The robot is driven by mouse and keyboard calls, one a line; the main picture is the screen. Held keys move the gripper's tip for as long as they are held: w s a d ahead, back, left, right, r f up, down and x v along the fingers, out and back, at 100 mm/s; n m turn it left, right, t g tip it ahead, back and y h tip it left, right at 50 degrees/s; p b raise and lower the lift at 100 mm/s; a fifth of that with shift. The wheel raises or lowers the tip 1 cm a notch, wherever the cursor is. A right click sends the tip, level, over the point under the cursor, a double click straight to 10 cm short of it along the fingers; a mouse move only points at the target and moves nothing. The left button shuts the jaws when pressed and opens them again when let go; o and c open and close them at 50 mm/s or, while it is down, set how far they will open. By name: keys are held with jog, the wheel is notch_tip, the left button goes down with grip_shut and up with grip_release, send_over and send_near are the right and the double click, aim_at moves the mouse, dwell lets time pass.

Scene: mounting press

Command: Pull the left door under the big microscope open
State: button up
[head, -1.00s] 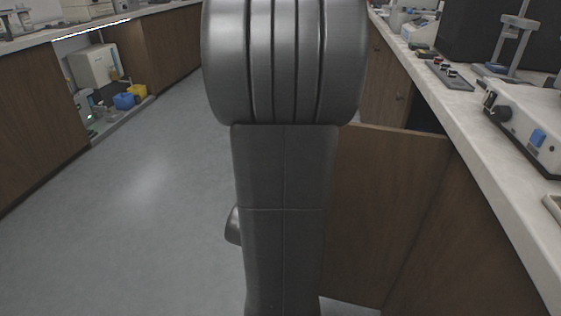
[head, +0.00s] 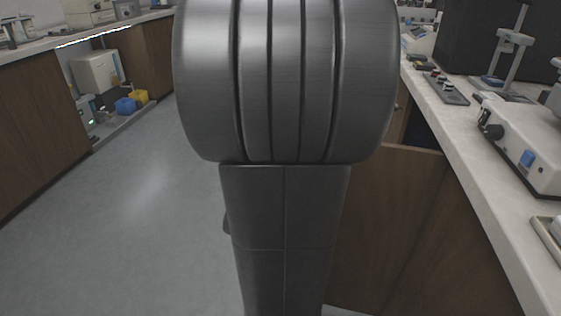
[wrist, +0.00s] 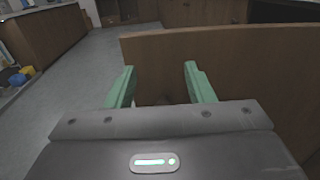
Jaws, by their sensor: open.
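A brown wooden door (head: 385,225) stands swung out from the right-hand cabinets, with a dark gap (head: 425,122) behind its top edge. In the wrist view the door (wrist: 235,65) spans the picture ahead of my gripper. My gripper (wrist: 160,80) is open, its two green fingers pointing at the door face. A small blurred shape shows low between the fingers; I cannot tell if it is a handle or if the fingers touch the door. My arm hides the gripper and part of the door in the head view.
The right counter (head: 490,185) carries a white instrument (head: 525,140), a stand (head: 507,60) and a dark tray (head: 444,87). Grey floor (head: 150,220) lies clear to the left. A yellow bin (head: 141,98) and a blue bin (head: 125,105) sit in the open left bay.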

jog(key=shift+r+p, duration=0.6)
jog(key=shift+r, duration=1.35)
jog(key=shift+f, duration=0.1)
notch_tip(320, 180, down, 10)
jog(key=b, duration=0.5)
jog(key=shift+w, duration=0.15)
